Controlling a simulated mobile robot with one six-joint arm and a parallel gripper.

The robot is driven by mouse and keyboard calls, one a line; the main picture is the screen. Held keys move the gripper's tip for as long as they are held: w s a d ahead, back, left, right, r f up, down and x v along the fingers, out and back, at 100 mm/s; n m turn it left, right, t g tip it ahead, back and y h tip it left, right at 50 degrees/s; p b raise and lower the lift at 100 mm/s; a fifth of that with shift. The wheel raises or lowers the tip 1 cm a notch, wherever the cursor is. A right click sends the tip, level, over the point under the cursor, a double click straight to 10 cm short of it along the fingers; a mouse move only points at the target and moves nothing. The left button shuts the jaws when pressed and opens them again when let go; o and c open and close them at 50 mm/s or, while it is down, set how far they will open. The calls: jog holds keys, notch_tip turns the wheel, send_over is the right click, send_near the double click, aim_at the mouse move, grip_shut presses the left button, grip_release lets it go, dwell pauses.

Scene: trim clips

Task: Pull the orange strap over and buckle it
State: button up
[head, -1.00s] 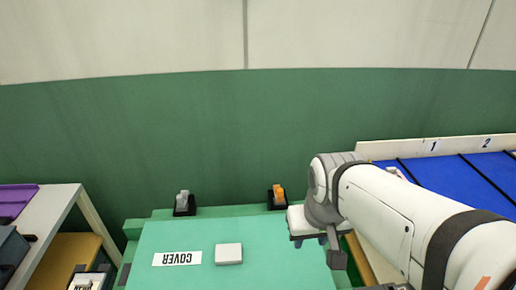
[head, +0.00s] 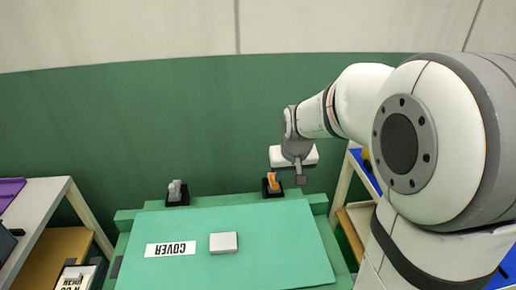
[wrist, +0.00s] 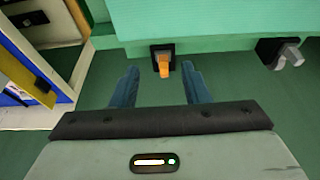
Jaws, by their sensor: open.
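The orange strap (head: 273,181) is a small orange piece in a black holder at the back right edge of the green table. It also shows in the wrist view (wrist: 162,66), upper middle, between the lines of my two blue fingers. My gripper (wrist: 160,78) is open and empty, with the fingers wide apart and the strap just beyond their tips. In the head view my gripper (head: 294,157) is above and slightly right of the strap, its fingers mostly hidden. A grey piece in a similar black holder (head: 177,193) is at the back left edge; it also shows in the wrist view (wrist: 287,54).
A shelf with a purple tray (head: 10,192) stands at left. A white-framed shelf with blue panels (head: 365,170) is at right, partly behind my arm. A green wall rises behind.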

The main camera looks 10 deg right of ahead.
jog(key=shift+t, duration=0.4)
jog(key=w+f, duration=0.5)
jog(key=f, duration=0.1)
jog(key=w+f+b, duration=0.1)
jog(key=w+f, duration=0.5)
jog(key=w+f+b, duration=0.1)
jog(key=w+f, duration=0.4)
jog(key=f, duration=0.1)
jog(key=shift+w, duration=0.4)
jog(key=shift+c, duration=0.4)
grip_shut()
